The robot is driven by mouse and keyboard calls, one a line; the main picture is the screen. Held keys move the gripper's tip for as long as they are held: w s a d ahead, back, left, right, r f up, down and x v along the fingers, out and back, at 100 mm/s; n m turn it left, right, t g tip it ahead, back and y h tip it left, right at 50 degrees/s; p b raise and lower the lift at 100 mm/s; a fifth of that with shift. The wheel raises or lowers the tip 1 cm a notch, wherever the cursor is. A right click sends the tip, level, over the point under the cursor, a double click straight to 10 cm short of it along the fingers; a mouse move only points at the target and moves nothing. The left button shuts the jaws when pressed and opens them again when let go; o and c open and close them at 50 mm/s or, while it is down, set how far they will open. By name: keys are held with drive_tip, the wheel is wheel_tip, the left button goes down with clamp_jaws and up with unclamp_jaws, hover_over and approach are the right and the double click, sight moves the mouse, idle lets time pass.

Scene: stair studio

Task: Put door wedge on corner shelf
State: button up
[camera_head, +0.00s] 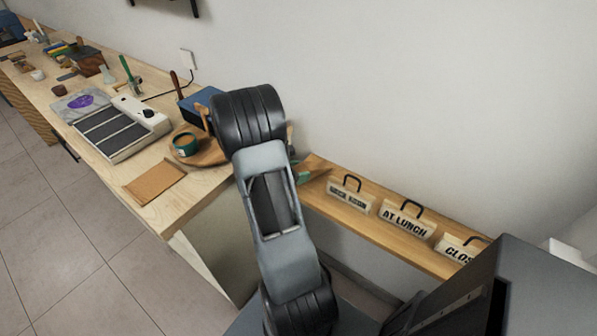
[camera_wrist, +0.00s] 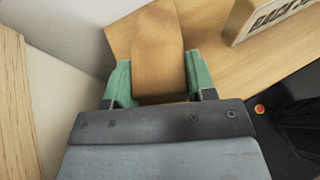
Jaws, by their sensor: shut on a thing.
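My gripper (camera_wrist: 158,82) is shut on the door wedge (camera_wrist: 157,45), a tan wooden piece between its two green fingers in the wrist view. The wedge's far end reaches over the corner shelf (camera_wrist: 240,72), a light wooden board. I cannot tell whether the wedge touches the shelf or is just above it. In the head view, my arm hides most of the gripper; a green finger (camera_head: 312,171) shows at the left end of the shelf (camera_head: 362,222).
Signs stand on the shelf: "BACK SOON" (camera_head: 350,192), "AT LUNCH" (camera_head: 406,217) and one partly hidden (camera_head: 458,247). The "BACK SOON" sign is right of the wedge. A crowded workbench (camera_head: 165,210) lies left. A white wall (camera_head: 400,90) runs behind the shelf.

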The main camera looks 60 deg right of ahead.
drive_tip(key=shift+f+b, duration=0.5)
drive_tip(key=shift+f, duration=0.05)
drive_tip(key=o, duration=1.1)
drive_tip(key=shift+o, duration=0.2)
drive_tip(key=v, duration=1.2)
